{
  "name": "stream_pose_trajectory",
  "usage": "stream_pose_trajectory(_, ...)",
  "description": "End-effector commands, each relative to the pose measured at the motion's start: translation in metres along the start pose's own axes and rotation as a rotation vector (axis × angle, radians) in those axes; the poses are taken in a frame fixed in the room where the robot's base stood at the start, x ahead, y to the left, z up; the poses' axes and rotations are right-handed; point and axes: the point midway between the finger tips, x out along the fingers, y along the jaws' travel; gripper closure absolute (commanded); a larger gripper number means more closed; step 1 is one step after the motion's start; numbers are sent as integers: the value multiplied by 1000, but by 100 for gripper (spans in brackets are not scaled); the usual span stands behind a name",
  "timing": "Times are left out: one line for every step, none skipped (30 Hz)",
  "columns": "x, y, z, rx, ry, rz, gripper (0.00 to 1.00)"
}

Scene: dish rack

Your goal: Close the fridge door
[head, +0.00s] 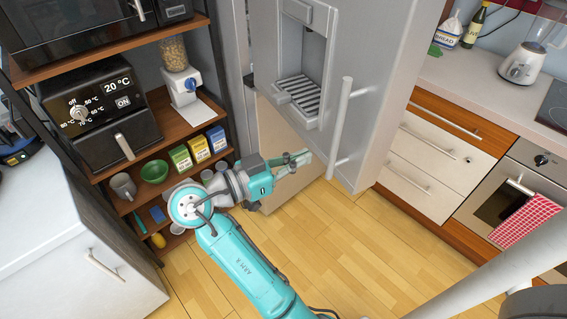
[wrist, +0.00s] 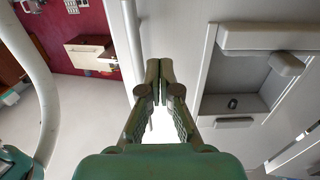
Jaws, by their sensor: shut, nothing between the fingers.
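The grey fridge door (head: 365,95) stands in the upper middle of the head view, with a recessed dispenser (head: 312,60) and a long vertical handle (head: 340,130). How far the door stands open is hard to tell. My gripper (head: 303,157) is shut and empty, in front of the lower door and just left of the handle's lower end. In the wrist view my gripper (wrist: 160,75) shows its fingers together, with the dispenser (wrist: 240,80) to the right and a grey bar, seemingly the handle (wrist: 131,40), close on the left. Contact with the door cannot be made out.
A wooden shelf unit (head: 150,165) with an air fryer (head: 100,115), boxes and a green bowl stands left of my arm. Drawers (head: 430,165) and an oven (head: 500,195) are on the right. The wooden floor (head: 350,240) in front is clear.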

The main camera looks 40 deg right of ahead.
Motion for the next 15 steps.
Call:
stream_pose_trajectory(11, 1, 0, 0, 0, 5, 100)
stream_pose_trajectory(17, 1, 0, 0, 0, 5, 100)
stream_pose_trajectory(24, 1, 0, 0, 0, 4, 100)
stream_pose_trajectory(30, 1, 0, 0, 0, 4, 100)
stream_pose_trajectory(35, 1, 0, 0, 0, 5, 100)
stream_pose_trajectory(41, 1, 0, -1, 0, 3, 100)
stream_pose_trajectory(46, 1, 0, -1, 0, 3, 100)
stream_pose_trajectory(50, 1, 0, -1, 0, 4, 100)
stream_pose_trajectory(56, 1, 0, 0, 1, 2, 100)
stream_pose_trajectory(59, 1, 0, 0, 1, 2, 100)
stream_pose_trajectory(63, 1, 0, 0, 0, 2, 100)
stream_pose_trajectory(66, 0, 0, 0, 0, 1, 100)
stream_pose_trajectory(69, 0, 0, 0, 0, 1, 100)
stream_pose_trajectory(71, 0, 0, 0, 1, 1, 100)
stream_pose_trajectory(73, 0, 0, 0, 1, 0, 100)
